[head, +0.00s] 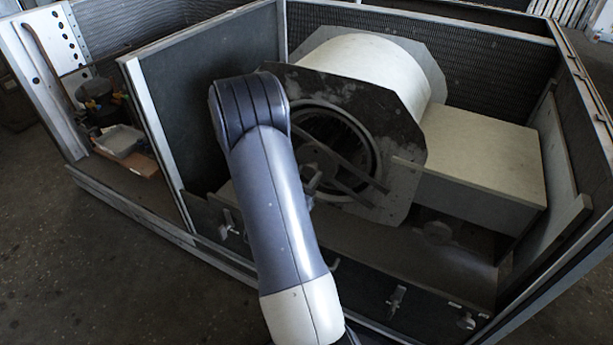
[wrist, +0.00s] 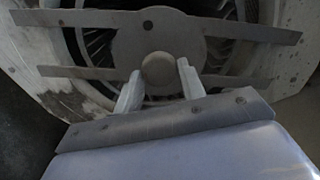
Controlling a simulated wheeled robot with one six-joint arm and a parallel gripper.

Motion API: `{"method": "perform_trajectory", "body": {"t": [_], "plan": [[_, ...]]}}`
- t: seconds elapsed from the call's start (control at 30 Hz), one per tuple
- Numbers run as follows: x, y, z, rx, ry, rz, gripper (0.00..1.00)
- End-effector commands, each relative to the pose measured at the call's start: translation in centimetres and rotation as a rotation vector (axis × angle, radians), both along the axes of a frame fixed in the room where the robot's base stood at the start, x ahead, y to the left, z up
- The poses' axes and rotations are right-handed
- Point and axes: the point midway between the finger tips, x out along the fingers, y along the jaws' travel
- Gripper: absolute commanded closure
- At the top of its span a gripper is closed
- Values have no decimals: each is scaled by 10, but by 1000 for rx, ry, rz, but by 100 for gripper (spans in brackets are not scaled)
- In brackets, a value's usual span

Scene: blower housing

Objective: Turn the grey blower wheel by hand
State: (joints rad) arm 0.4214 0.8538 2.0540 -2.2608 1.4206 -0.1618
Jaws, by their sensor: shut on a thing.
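The grey blower wheel (head: 345,125) sits inside the round opening of the blower housing (head: 375,110), behind two flat cross bars. In the wrist view, vanes of the wheel (wrist: 98,44) show between and beside the bars (wrist: 85,18). A round hub (wrist: 158,70) stands at the centre, in front of a grey disc. My gripper (wrist: 159,85) has one pale finger on each side of this hub and is shut on it. In the head view my arm covers the wheel's left part and most of my gripper (head: 312,182).
A pale box (head: 485,160) adjoins the housing on the right. Metal cabinet walls stand around it, with a dark partition (head: 215,95) at left. A low front panel with latches (head: 396,300) lies below. Small items and a grey tray (head: 120,140) occupy the left bay.

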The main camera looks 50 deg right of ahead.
Motion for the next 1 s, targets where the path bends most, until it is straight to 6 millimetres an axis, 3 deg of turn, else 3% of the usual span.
{"method": "perform_trajectory", "body": {"t": [0.33, 0.67, 1.0], "plan": [[0, 0, 0, 0, 0, 0, 99], [0, 0, -2, 11, -36, 0, 100], [0, 0, -5, 69, -246, -1, 100]]}}
